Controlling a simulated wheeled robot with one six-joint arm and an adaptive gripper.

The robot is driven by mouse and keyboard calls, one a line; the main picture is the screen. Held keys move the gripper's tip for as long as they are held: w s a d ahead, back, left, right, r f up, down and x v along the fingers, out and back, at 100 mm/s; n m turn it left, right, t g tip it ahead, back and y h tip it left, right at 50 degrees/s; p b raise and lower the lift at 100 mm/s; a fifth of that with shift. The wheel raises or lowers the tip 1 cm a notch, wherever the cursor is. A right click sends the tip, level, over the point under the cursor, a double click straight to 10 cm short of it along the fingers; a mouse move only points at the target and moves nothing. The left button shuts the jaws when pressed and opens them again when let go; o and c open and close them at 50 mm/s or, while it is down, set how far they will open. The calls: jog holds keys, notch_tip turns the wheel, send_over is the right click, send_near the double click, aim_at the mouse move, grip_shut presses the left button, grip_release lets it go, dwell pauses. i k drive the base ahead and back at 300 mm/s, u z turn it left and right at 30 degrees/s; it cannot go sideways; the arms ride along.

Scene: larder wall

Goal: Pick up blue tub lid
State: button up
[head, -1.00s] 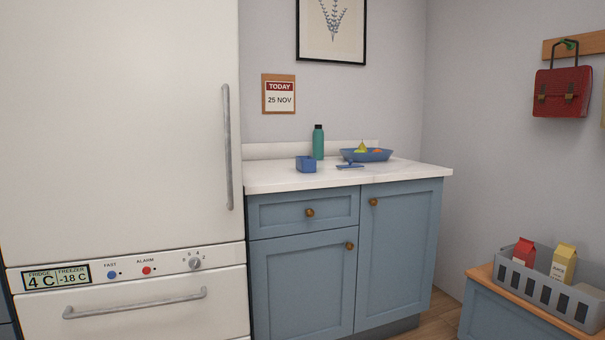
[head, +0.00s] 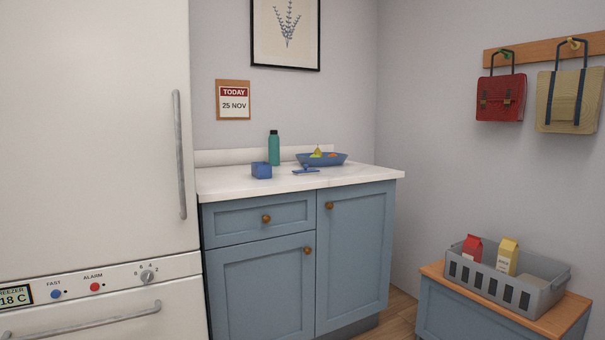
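A small flat blue piece (head: 306,170), which looks like the blue tub lid, lies on the white countertop (head: 360,175) in front of the fruit bowl. A small blue tub (head: 261,170) stands to its left, near the counter's left end. The lid is small in view, so its exact shape is hard to tell. My gripper is not in view.
A green bottle (head: 274,148) and a blue fruit bowl (head: 335,161) stand behind the tub and lid. A tall white fridge (head: 95,130) is at left. A grey crate (head: 540,297) with cartons sits on a low bench (head: 432,271) at right. Floor shows between bench and cabinet.

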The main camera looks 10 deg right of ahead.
aim_at(305, 171)
jog(key=z, duration=0.5)
jog(key=i, duration=1.15)
jog(key=z, duration=0.3)
